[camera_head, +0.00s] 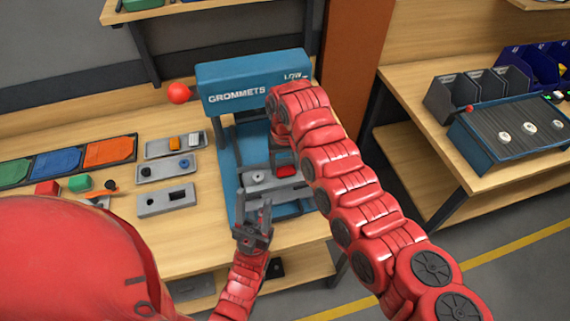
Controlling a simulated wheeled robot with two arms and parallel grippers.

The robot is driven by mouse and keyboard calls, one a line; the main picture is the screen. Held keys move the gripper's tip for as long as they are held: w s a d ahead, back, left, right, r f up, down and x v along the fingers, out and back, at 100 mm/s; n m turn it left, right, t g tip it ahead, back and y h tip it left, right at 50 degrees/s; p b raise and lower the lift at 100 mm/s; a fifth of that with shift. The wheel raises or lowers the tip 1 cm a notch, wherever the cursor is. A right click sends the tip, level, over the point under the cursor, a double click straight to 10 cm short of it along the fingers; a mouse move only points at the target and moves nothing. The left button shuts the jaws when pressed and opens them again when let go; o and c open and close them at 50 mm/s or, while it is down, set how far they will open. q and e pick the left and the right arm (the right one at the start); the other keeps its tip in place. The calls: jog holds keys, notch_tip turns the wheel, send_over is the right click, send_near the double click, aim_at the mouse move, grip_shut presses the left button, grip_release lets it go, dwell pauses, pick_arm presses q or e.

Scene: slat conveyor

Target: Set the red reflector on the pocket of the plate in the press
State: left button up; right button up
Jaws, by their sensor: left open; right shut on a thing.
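The blue press (254,76) stands on the wooden bench. A grey plate (258,189) lies in it, with a light round piece (258,178) on its left part. My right arm arches over the press front, and its gripper (284,158) points down, largely hidden under its own wrist. It is shut on the red reflector (286,171), over the right part of the plate. I cannot tell whether the reflector touches the plate, and the pocket under it is hidden. My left gripper (253,208) is open and empty, just in front of the plate's near edge.
The press's red ball knob (178,93) sticks out left. A slat conveyor (515,130) stands right.

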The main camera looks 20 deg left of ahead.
jog(key=o, duration=1.5)
jog(key=shift+r, duration=0.1)
notch_tip(320, 180, up, 9)
jog(key=p, duration=0.1)
notch_tip(320, 180, up, 8)
jog(key=p, duration=0.5)
send_over(285, 168)
jog(key=shift+r, duration=0.15)
